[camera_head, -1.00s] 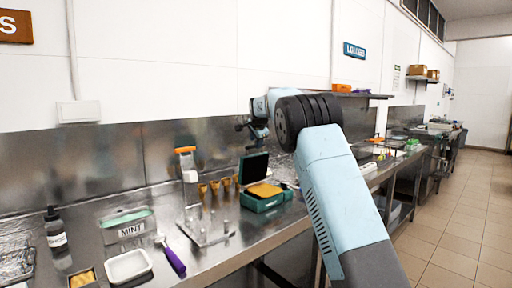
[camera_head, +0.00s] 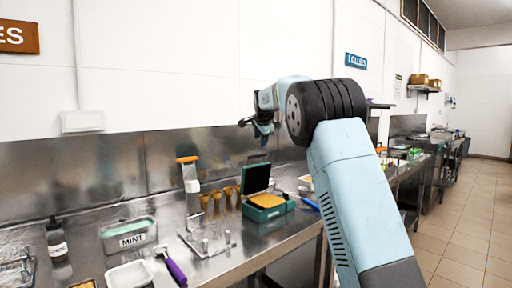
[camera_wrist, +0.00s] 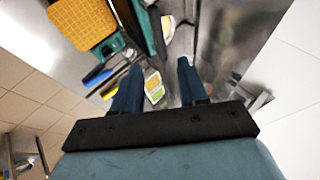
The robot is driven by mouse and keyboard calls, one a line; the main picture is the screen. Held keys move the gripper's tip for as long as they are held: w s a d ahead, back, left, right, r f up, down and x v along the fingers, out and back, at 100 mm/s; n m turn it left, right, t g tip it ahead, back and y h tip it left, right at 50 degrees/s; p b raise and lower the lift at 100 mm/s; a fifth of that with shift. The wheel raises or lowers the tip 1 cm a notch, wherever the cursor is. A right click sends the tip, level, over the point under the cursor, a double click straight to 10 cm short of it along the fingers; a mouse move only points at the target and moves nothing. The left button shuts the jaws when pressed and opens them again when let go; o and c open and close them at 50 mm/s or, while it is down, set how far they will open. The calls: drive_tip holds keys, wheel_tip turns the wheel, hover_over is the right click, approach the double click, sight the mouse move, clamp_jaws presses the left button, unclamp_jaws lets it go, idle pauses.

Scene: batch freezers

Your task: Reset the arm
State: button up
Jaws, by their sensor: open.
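My arm (camera_head: 350,180) rises from the lower right of the head view and bends at a black ribbed joint. My gripper (camera_head: 260,130) is at its far end, above the steel counter and partly hidden behind the arm. In the wrist view my gripper (camera_wrist: 158,88) shows two blue fingers spread apart with nothing between them. The green case (camera_head: 264,200) with a yellow waffle pad stands open on the counter below my gripper. It also shows at the upper left of the wrist view (camera_wrist: 100,52), apart from the fingers.
The steel counter (camera_head: 215,268) holds a MINT tub (camera_head: 128,238), a dark bottle (camera_head: 57,240), a white tray (camera_head: 130,275), a purple-handled scoop (camera_head: 176,271), a clear holder (camera_head: 208,243) and several cones (camera_head: 228,196). A tiled floor (camera_head: 445,230) lies open at the right.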

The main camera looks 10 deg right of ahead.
drive_tip(key=s+d+r+n+g, duration=0.1)
drive_tip(key=s+d+r+n, duration=0.2)
drive_tip(key=s, duration=1.2)
drive_tip(key=s+d+n, duration=0.3)
drive_tip(key=s+d, duration=0.2)
drive_tip(key=s, duration=1)
drive_tip(key=s+f+n, duration=0.2)
drive_tip(key=s+f, duration=0.3)
drive_tip(key=s, duration=0.5)
drive_tip(key=s+f+n+g, duration=0.1)
drive_tip(key=s+f, duration=0.4)
drive_tip(key=s, duration=0.6)
drive_tip(key=s+f+n+g, duration=0.1)
drive_tip(key=s+f+n, duration=0.2)
drive_tip(key=s, duration=0.7)
wheel_tip(320, 180, down, 2)
drive_tip(key=shift+s+d+f+n, duration=0.1)
drive_tip(key=shift+s+d+n, duration=0.3)
drive_tip(key=shift+d, duration=0.05)
